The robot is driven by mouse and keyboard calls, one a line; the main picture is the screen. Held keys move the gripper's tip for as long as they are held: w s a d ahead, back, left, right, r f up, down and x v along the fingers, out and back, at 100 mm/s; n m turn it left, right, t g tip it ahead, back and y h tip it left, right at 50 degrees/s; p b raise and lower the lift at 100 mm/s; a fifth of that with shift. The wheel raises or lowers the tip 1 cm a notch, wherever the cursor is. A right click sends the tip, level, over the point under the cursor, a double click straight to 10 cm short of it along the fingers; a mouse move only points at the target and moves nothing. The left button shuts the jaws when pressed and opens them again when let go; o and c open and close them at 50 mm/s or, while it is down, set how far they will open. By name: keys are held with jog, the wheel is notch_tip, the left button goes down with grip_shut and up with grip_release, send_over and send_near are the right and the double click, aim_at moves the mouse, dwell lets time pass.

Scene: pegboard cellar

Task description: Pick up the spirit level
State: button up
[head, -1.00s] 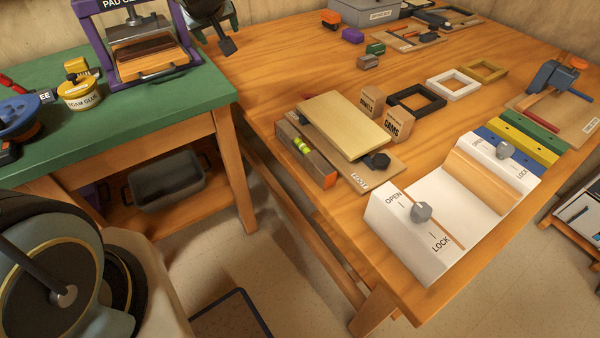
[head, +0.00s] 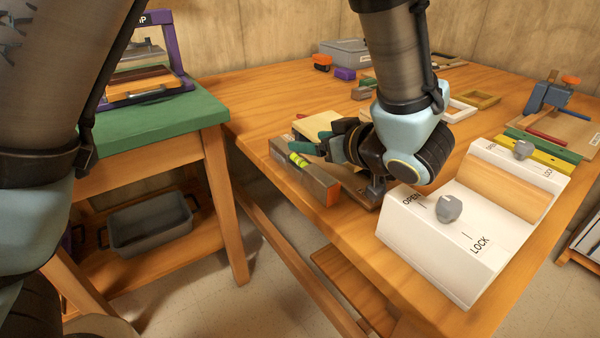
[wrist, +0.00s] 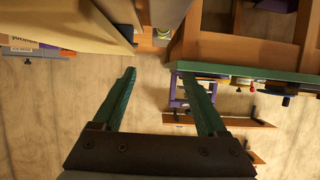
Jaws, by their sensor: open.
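The spirit level (head: 318,180) is a long brown and grey bar with a yellow-green vial and an orange patch at its near end. It lies along the table's left edge, beside the pale clamp board (head: 316,126). My gripper (head: 298,142) is open, with green fingers pointing left, just above and behind the level's vial in the head view. I cannot tell whether they touch. In the wrist view the two fingers (wrist: 156,76) are spread with nothing between them. A small yellow-green bit at the top centre there may be the vial. My wrist hides part of the clamp board.
The white block with OPEN/LOCK knobs (head: 428,247) stands to the right of my wrist. A green bench (head: 180,124) with a purple-framed press (head: 164,50) is at the left, across a gap. Coloured strips (head: 540,150) lie at the right.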

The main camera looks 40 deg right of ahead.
aim_at(296, 155)
notch_tip(296, 155, down, 4)
jog(key=shift+r, duration=0.2)
jog(key=shift+w+f, duration=0.25)
jog(key=shift+f, duration=0.05)
jog(key=shift+b+x, duration=0.45)
jog(key=shift+x, duration=3.1)
jog(key=shift+r, duration=0.1)
jog(key=shift+c, duration=0.2)
grip_shut()
